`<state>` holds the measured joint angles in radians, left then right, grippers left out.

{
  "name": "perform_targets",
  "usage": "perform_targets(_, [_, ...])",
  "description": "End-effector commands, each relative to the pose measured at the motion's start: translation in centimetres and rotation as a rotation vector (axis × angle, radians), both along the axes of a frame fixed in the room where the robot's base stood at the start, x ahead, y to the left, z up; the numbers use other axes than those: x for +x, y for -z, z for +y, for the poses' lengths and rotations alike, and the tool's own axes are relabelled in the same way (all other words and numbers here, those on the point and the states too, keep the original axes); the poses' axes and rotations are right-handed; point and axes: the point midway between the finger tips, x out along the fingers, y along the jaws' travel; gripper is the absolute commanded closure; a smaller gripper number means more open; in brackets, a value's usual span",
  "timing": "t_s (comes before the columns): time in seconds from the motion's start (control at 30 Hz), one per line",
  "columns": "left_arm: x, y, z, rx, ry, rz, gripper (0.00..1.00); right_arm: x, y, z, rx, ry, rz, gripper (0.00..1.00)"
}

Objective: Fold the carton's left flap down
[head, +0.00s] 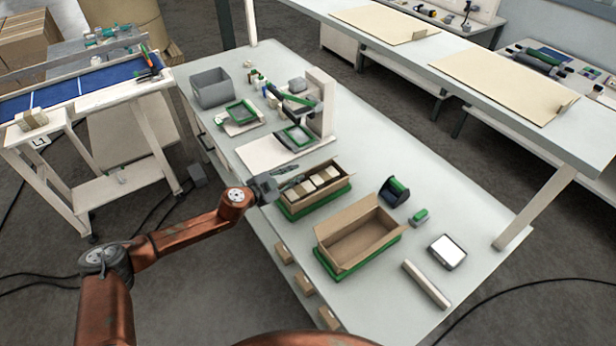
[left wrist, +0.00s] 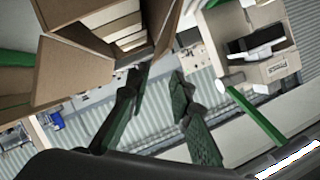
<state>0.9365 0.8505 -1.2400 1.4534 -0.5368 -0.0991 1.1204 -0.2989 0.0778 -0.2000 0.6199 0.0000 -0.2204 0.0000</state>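A brown carton (head: 331,196) filled with several light boxes sits in a green tray (head: 291,215). My left gripper (head: 293,177) is at its left end, fingers pointing toward the carton. In the left wrist view the carton (left wrist: 100,18) is at the upper left, with one flap (left wrist: 72,62) standing out from its edge. The left gripper (left wrist: 161,78) is open, with its two dark green fingers apart and nothing between them. One fingertip appears close to the carton's edge; I cannot tell whether it touches. My right gripper is not in view.
An empty open carton (head: 340,245) on a green tray stands to the right. A grey bin (head: 211,88) and a bench machine (head: 320,100) stand behind.

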Motion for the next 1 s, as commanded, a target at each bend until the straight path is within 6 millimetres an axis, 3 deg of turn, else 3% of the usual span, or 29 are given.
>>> perform_targets(0.03, [0.1,0.9,-0.1,-0.001,0.002,0.001,0.8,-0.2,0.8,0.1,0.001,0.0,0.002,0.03])
perform_targets(0.17, [0.4,1.2,-0.6,-0.001,0.004,0.0,0.8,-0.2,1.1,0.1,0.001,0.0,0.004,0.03])
perform_targets(0.63, [5.1,3.2,-4.4,-0.001,0.0,0.001,0.8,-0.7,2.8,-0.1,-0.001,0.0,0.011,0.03])
perform_targets(1.0, [5.7,3.3,-4.8,-0.001,0.0,0.002,0.8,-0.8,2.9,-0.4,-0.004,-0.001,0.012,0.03])
